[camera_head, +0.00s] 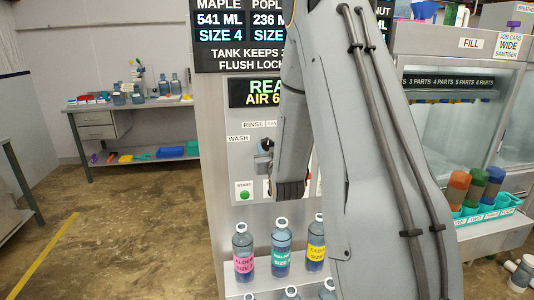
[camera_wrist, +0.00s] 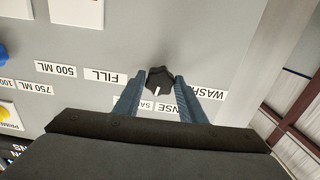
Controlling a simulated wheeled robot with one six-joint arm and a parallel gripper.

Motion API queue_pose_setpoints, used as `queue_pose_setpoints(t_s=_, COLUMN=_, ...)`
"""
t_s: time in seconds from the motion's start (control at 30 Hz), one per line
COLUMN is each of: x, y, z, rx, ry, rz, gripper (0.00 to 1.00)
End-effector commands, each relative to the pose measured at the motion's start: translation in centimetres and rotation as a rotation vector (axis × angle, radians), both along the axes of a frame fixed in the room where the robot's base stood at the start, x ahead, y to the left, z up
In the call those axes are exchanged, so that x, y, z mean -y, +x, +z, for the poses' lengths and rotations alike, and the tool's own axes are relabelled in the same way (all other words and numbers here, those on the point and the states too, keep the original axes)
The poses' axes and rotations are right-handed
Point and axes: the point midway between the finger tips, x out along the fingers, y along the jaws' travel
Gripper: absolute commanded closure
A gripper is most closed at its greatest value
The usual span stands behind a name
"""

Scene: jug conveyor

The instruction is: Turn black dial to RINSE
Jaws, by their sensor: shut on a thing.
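The black dial (camera_wrist: 160,75) is on the grey panel, between the two blue fingers of my gripper (camera_wrist: 160,79) in the wrist view. The fingers are shut on it from both sides. Its white pointer mark faces the lower labels, near where the partly covered RINSE label (camera_wrist: 170,107) meets a label starting SA (camera_wrist: 147,105); I cannot tell which it points at exactly. The WASH label (camera_wrist: 207,92) is right of the fingers and the FILL label (camera_wrist: 105,76) is left. In the head view, the RINSE label (camera_head: 253,125) and WASH label (camera_head: 238,138) show beside my arm, which hides much of the panel.
A green START button (camera_head: 244,194) is low on the panel. Several labelled bottles (camera_head: 281,249) stand on a shelf below. In the wrist view, a blue knob (camera_wrist: 2,54) and a yellow button (camera_wrist: 8,109) are at the left. The floor at left is open.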

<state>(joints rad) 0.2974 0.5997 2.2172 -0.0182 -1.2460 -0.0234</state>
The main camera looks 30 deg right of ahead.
Motion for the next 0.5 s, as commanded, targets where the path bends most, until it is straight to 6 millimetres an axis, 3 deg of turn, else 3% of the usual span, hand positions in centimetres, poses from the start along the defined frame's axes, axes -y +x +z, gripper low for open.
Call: queue_pose_setpoints(t_s=0.5, x=0.03, y=0.03, z=-0.15, rx=-0.117, ry=-0.412, rz=0.001, gripper=0.86)
